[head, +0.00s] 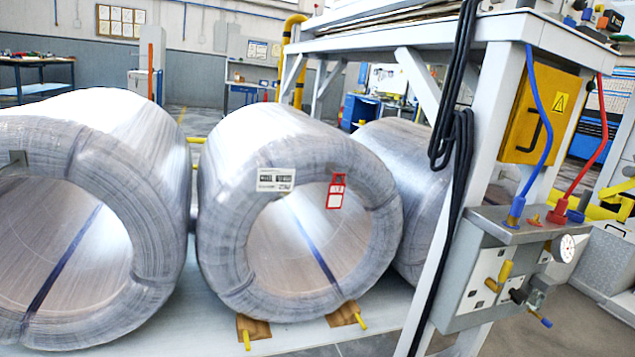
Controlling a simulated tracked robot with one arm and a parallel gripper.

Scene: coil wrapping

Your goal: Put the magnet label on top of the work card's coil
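Three wrapped wire coils lie on their sides: a left coil (120,130), a middle coil (275,130) and a right coil (420,190), partly hidden. A white label with dark print (276,180) sits on the middle coil's front face, upper left of its bore. A red-framed card (337,190) hangs at the upper right of that bore. I cannot tell for sure which is the magnet label or the work card; the print is too small to read. My gripper is not in view.
A white frame post (480,150) with black cables (462,140), red and blue hoses and a grey valve box (490,260) stands at the right, in front of the right coil. Wooden wedges (345,315) with yellow handles sit under the middle coil. Space above the left and middle coils looks free.

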